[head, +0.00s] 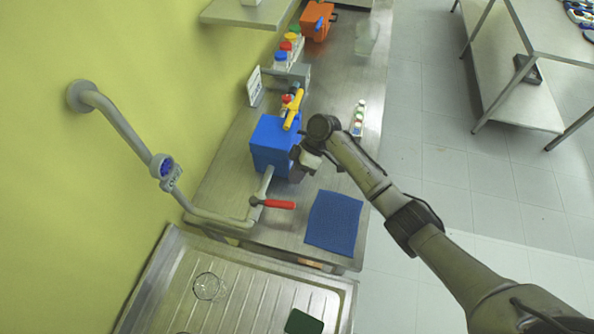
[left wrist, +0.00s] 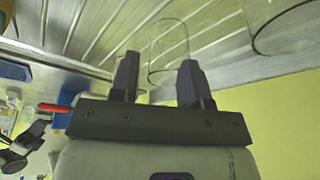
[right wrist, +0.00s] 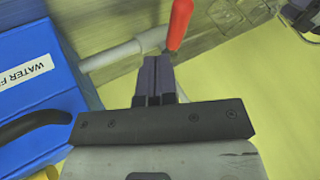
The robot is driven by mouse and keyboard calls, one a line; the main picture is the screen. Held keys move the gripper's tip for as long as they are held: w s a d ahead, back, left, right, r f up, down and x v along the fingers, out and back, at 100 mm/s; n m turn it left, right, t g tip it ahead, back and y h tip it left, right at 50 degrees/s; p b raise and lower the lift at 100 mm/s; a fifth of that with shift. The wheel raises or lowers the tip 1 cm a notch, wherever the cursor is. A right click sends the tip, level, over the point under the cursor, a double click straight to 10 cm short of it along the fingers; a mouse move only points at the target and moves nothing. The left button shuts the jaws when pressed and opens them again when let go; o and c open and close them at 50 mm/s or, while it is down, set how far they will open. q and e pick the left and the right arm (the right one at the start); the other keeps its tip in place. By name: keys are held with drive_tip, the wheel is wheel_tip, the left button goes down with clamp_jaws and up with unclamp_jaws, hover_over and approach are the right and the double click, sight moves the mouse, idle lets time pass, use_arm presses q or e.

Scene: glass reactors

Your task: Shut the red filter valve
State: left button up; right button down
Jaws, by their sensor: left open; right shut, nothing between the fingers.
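The red filter valve handle (head: 279,204) sticks out to the right from the grey pipe (head: 266,186) in front of the blue box, roughly crosswise to that pipe. It also shows at the top of the right wrist view (right wrist: 179,25) and at the left of the left wrist view (left wrist: 53,108). My right gripper (right wrist: 154,62) is shut and empty, its tips close to the handle in that picture; contact cannot be told. In the head view it is by the box's front right side (head: 302,165). My left gripper (left wrist: 158,68) is open and empty, outside the head view.
The blue box (head: 270,142), labelled "WATER F…", carries a yellow handle (head: 292,110). A blue mat (head: 333,222) lies right of the valve. A glass beaker (head: 208,286) stands on the ribbed drainboard. A bent wall pipe (head: 122,130) with a gauge runs at the left.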

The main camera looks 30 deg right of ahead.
sight(272, 203)
drive_tip(key=x, duration=0.6)
drive_tip(key=shift+a+f+p, duration=0.2)
drive_tip(key=shift+p, duration=0.1)
